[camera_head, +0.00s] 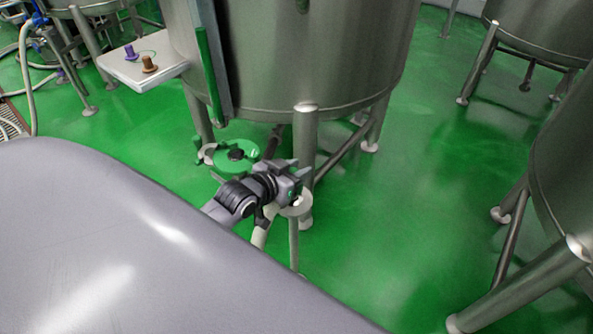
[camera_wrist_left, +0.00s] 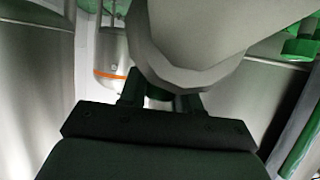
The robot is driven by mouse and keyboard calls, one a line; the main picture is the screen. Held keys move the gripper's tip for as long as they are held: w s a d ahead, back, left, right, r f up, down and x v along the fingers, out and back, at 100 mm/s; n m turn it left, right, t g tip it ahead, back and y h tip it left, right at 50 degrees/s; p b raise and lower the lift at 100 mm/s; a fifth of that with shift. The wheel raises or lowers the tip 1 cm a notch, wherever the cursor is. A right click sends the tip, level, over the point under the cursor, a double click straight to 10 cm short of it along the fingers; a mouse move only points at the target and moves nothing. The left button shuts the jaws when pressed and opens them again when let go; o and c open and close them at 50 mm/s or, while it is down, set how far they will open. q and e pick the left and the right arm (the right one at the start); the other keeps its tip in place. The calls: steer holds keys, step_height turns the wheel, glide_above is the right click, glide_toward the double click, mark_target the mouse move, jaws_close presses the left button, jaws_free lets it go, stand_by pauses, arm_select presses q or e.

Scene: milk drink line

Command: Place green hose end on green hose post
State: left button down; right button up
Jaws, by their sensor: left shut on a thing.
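My left gripper (camera_head: 297,180) reaches in over the grey body edge and is shut in front of the tank's legs. A pale hose (camera_head: 259,236) hangs just below it, with a pale ring-shaped part (camera_head: 298,205) by the jaws. The held end is mostly hidden by the gripper. In the left wrist view, the gripper (camera_wrist_left: 160,95) is shut on the hose end, and a large pale hose part (camera_wrist_left: 195,45) blocks much of the view. A green round piece with a dark centre (camera_head: 235,154) shows low behind the gripper; I cannot tell whether it is the green hose post.
A large steel tank (camera_head: 300,50) stands on legs (camera_head: 305,150) close beyond the gripper. A small shelf (camera_head: 150,75) at its left carries a purple (camera_head: 130,53) and a brown piece (camera_head: 149,64). Other tanks stand at right. Green floor (camera_head: 420,190) is clear between.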

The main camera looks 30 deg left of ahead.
arm_select(q)
steer(key=c, duration=0.8)
jaws_free()
